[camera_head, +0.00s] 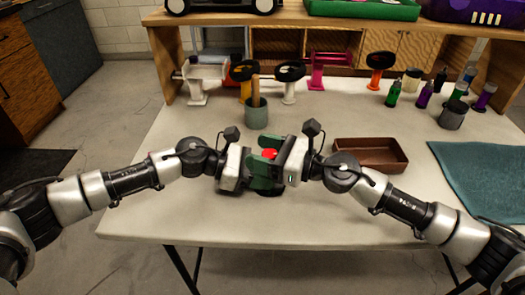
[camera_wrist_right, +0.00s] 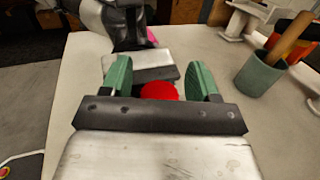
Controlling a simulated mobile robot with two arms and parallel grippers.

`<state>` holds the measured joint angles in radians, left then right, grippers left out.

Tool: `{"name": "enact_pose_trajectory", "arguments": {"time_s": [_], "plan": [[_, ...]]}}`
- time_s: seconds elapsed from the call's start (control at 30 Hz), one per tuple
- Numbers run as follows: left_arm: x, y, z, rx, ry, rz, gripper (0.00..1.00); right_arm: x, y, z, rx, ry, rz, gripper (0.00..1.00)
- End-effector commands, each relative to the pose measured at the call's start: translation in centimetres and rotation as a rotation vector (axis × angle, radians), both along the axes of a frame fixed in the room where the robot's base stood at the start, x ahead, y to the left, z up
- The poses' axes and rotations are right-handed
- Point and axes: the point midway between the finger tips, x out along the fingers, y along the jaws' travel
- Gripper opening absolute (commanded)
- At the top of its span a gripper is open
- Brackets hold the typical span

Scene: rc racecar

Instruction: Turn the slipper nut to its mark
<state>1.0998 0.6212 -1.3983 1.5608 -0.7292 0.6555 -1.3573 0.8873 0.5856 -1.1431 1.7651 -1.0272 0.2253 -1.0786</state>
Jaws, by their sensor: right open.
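A bright red round piece (camera_head: 268,154) shows between the two grippers over the middle of the table; I cannot tell whether it is the slipper nut. My right gripper (camera_head: 266,160) is open, its green fingers on either side of the red piece. In the right wrist view, the red piece (camera_wrist_right: 158,91) sits between the spread fingers (camera_wrist_right: 157,76), with a gap on each side. My left gripper (camera_head: 240,168) faces the right one from close by; its fingers are largely hidden. No mark can be made out.
A brown tray (camera_head: 370,162) lies right of the grippers, and a teal cloth (camera_head: 485,180) beyond it. A green cup (camera_head: 256,117) with a wooden handle stands behind. Several stands and bottles line the back. The table's front (camera_head: 300,230) is clear.

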Motion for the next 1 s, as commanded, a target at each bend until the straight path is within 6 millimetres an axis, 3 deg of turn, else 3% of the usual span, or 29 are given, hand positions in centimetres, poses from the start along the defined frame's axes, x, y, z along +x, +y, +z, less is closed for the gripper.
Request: {"name": "enact_pose_trajectory", "arguments": {"time_s": [0.1, 0.4, 1.0], "plan": [[-0.02, -0.01, -0.01, 0.0, 0.0, -0.001, 0.14, -0.01, -0.02, 0.0, 0.0, 0.0, 0.0, 0.57], [-0.02, -0.02, -0.02, 0.0, 0.0, -0.001, 0.14, -0.02, -0.05, 0.0, 0.0, 0.0, 0.0, 0.11], [-0.09, -0.11, -0.01, -0.001, 0.001, -0.003, 0.14, -0.01, 0.28, 0.33, 0.002, -0.005, -0.132, 0.1]]}}
